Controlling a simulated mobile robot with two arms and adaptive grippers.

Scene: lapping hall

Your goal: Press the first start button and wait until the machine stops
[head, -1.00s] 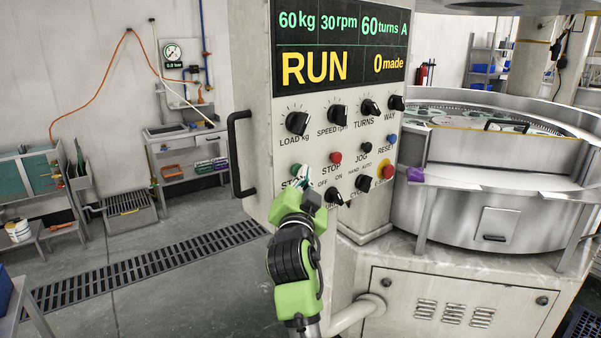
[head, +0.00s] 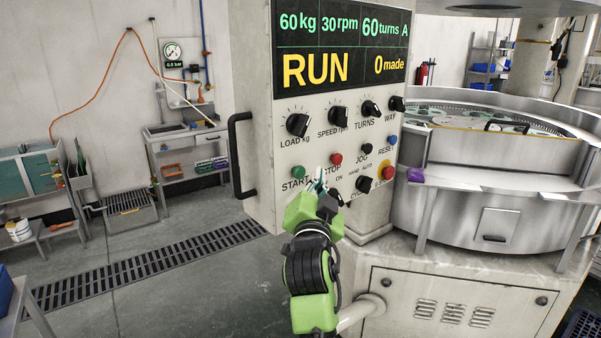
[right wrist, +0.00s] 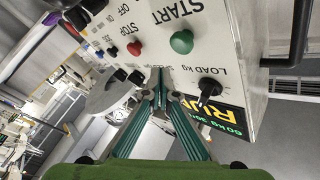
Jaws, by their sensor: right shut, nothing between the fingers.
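The green START button (head: 298,172) is in plain view on the pale control panel (head: 283,215), and it also shows in the right wrist view (right wrist: 181,41). My right gripper (head: 319,182) is shut and empty, just right of the START button in the head view and apart from it. Its closed fingertips show in the right wrist view (right wrist: 160,72). The panel display (head: 340,45) reads RUN, 60 kg, 30 rpm, 60 turns A and 0 made. The round steel lapping machine (head: 485,205) stands at the right. My left gripper is not in view.
A red STOP button (head: 336,159), a large red emergency button (head: 387,173), a blue RESET button (head: 392,140) and several black knobs share the panel. A black handle (head: 238,155) sticks out at its left edge. The floor left of the panel is largely clear.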

